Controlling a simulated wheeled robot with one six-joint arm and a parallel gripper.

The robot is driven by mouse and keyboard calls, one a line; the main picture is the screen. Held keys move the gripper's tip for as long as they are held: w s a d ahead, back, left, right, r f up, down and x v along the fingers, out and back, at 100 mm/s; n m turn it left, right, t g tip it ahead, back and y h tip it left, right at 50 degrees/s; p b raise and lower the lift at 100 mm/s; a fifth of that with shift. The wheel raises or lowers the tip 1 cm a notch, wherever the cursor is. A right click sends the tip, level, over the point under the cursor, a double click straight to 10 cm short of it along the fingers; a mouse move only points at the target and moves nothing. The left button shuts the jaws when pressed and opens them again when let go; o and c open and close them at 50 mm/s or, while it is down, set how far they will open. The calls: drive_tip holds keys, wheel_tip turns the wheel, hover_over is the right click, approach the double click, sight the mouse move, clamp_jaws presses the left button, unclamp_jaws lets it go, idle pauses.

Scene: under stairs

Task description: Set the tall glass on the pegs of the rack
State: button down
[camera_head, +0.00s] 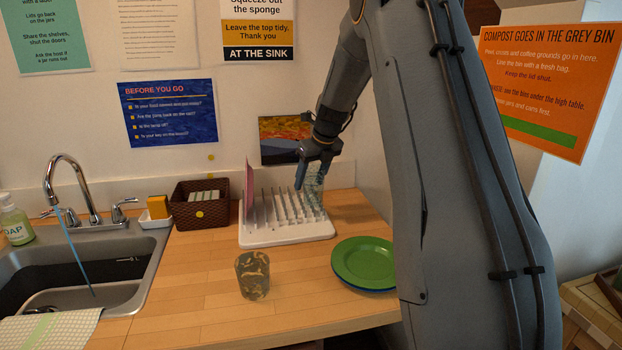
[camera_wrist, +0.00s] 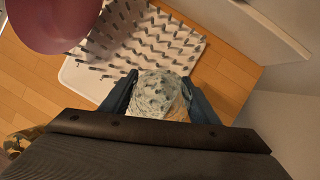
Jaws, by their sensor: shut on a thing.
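The tall glass (camera_head: 314,184) is pale and patterned, and my gripper (camera_head: 314,168) is shut on it from above. In the head view the glass is over the right end of the white rack (camera_head: 287,238), whose upright pegs stand in rows. In the wrist view the glass (camera_wrist: 157,93) is between the two fingers of my gripper (camera_wrist: 160,100), at the rack's edge (camera_wrist: 75,78). I cannot tell whether the glass touches the pegs. A pink plate (camera_head: 250,190) stands upright at the rack's left end.
A short dark patterned cup (camera_head: 252,276) stands on the counter in front of the rack. Green plates (camera_head: 363,262) lie stacked to the right. A brown basket (camera_head: 199,212), a sponge (camera_head: 158,207) and the sink (camera_head: 140,270) are to the left.

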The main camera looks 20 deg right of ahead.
drive_tip(key=shift+f, duration=0.1)
drive_tip(key=c, duration=0.7)
unclamp_jaws()
drive_tip(key=shift+o, duration=0.2)
drive_tip(key=b+v, duration=0.2)
drive_tip(key=v, duration=1)
